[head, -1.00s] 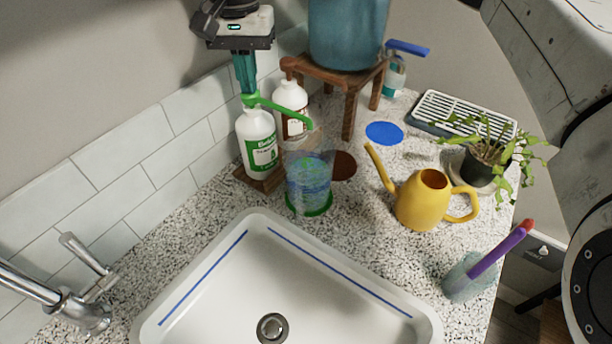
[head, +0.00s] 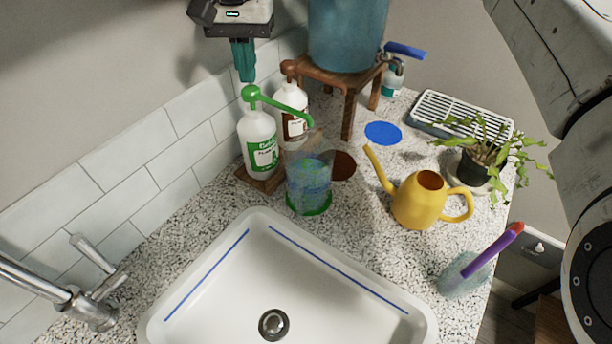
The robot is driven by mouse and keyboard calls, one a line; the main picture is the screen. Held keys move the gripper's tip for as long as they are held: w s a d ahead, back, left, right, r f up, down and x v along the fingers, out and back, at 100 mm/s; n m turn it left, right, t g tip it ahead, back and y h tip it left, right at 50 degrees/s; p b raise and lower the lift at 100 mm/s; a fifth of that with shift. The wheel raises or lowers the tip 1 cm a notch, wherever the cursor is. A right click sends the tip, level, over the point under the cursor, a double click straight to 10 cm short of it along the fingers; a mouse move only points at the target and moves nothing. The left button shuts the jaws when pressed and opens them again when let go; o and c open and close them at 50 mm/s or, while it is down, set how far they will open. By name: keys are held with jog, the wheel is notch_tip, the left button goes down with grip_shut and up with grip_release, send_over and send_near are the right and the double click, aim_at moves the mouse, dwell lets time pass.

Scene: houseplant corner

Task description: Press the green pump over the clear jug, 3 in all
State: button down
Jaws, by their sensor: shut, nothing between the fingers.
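The green pump (head: 252,95) tops a white bottle (head: 257,140) with a green label, standing on a small wooden board against the tiled wall. Its spout reaches right and ends over the clear jug (head: 309,177). The jug stands on a green disc (head: 322,207) and holds bluish, greenish contents; its exact level is hard to tell. My gripper (head: 244,77) is shut and empty, pointing down just above the pump head, with a small gap between them.
A white bottle with a brown pump (head: 292,104) stands just behind. A yellow watering can (head: 418,201), a potted plant (head: 486,160) and a white rack (head: 462,112) are to the right. A wooden stand (head: 348,97) holds a blue pot. The sink (head: 284,275) lies in front.

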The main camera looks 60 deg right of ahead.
aim_at(251, 89)
jog(key=shift+f, duration=0.25)
jog(key=shift+f+b, duration=0.75)
jog(key=shift+f, duration=0.5)
jog(key=shift+r, duration=0.15)
jog(key=shift+r+p, duration=1)
jog(key=shift+r, duration=0.3)
jog(key=shift+f, duration=0.15)
jog(key=shift+f+b, duration=0.85)
jog(key=shift+f, duration=0.55)
jog(key=shift+r, duration=0.2)
jog(key=shift+r+p, duration=1.05)
jog(key=shift+r, duration=0.35)
